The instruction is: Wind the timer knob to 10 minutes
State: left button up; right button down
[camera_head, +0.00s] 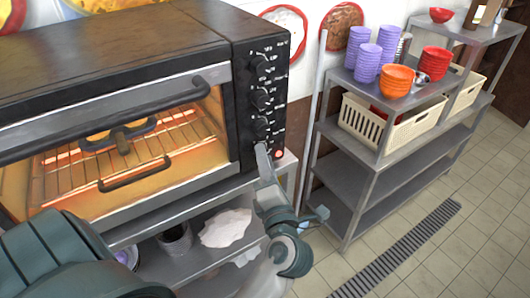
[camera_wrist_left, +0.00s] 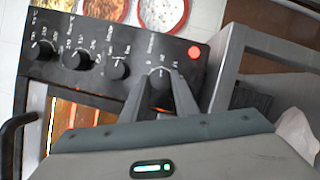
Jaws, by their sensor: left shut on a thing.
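The timer knob (camera_wrist_left: 160,78) is the lowest knob on the black control panel of the toaster oven (camera_head: 215,30), nearest the red light (camera_wrist_left: 194,52). My left gripper (camera_head: 262,150) reaches up to the bottom of this panel. In the left wrist view my left gripper (camera_wrist_left: 159,82) has one finger on each side of the timer knob and is shut on it. In the head view the gripper hides the knob. The knob's pointer is too small to read against the printed scale. My right gripper is not in view.
The oven's glass door with its handle (camera_head: 135,172) is closed, and the inside glows orange around a wire rack. Other black knobs (camera_head: 262,98) sit above the timer. A metal shelf (camera_head: 370,180) with stacked bowls and baskets stands at the right. The floor there is clear.

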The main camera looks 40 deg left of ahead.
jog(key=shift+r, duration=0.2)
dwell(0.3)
pick_arm(q)
jog(key=o, duration=1)
jog(key=shift+o, duration=0.2)
jog(key=shift+d+f, duration=0.1)
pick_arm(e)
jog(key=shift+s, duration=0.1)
